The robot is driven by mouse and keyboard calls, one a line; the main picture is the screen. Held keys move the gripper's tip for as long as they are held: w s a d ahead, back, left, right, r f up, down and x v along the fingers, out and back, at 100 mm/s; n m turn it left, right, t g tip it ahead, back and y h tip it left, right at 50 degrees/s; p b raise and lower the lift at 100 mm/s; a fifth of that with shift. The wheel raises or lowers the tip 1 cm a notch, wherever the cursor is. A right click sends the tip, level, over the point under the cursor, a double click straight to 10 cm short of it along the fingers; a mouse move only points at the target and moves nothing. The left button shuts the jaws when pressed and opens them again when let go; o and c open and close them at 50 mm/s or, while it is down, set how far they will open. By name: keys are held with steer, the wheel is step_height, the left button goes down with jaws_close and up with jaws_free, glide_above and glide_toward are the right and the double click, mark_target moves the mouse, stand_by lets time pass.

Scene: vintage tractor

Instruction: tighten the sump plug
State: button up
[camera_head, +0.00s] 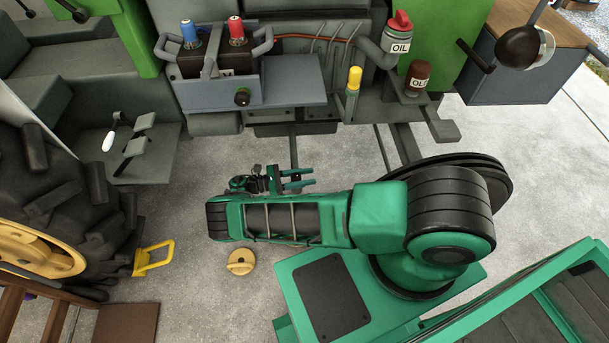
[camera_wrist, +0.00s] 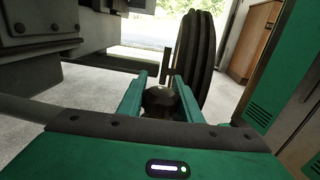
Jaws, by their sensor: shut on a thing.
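My gripper (camera_head: 300,180) is low in front of the tractor's underside, its two green fingers pointing right. In the wrist view, my gripper (camera_wrist: 160,92) has its fingers on either side of a dark, rounded metal thing (camera_wrist: 161,101) and is shut on it. A thin brown upright bar (camera_wrist: 166,66) shows just above this thing; I cannot tell if they are joined. I cannot tell for certain whether the held thing is the sump plug. The tractor's grey underside (camera_wrist: 45,50) is at the upper left of the wrist view.
A round yellow cap (camera_head: 241,263) and a yellow bracket-like thing (camera_head: 153,260) are near the big rear tyre (camera_head: 55,190). Oil bottles (camera_head: 398,45) stand on the tractor's side. A dark ribbed tyre (camera_wrist: 200,60) is beyond my fingers. Grey floor (camera_head: 190,300) is open nearby.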

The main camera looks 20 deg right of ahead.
steer(key=shift+s+a+m+g+y, duration=0.2)
steer(key=shift+m+g+y, duration=0.55)
steer(key=shift+m+g, duration=0.5)
steer(key=shift+s+a+m+g+y, duration=0.2)
steer(key=shift+m+g+y, duration=0.55)
steer(key=shift+g, duration=0.8)
steer(key=shift+s+a+m+g+y, duration=0.1)
steer(key=shift+s+m+g+y, duration=0.15)
steer(key=shift+m+g+y, duration=0.75)
steer(key=shift+g, duration=0.6)
steer(key=o, duration=1.1)
steer(key=shift+s, duration=0.1)
steer(key=shift+c, duration=0.2)
